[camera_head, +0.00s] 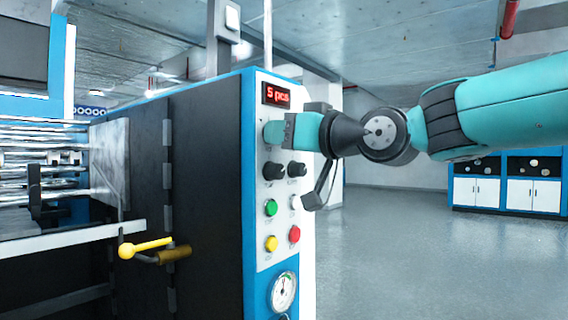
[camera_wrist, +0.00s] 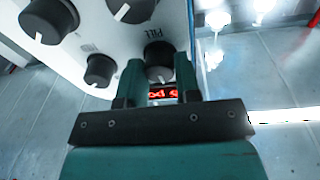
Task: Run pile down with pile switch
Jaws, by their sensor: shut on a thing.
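The pile switch (camera_wrist: 159,54) is a black round knob with a white pointer mark, on the white control panel (camera_head: 264,222). The lettering beside it in the wrist view is partly readable as "PILE". My gripper (camera_wrist: 160,68) is shut on this knob, with one teal finger on each side. In the head view my gripper (camera_head: 275,132) is at the upper part of the panel and hides the knob. The pile itself cannot be made out.
Black knobs (camera_head: 273,171) sit just below my gripper, with green (camera_head: 271,208), yellow (camera_head: 271,243) and red (camera_head: 294,234) buttons lower down. A pressure gauge (camera_head: 284,292) is at the bottom. A yellow-knobbed lever (camera_head: 146,247) sticks out at left. The floor at right is clear.

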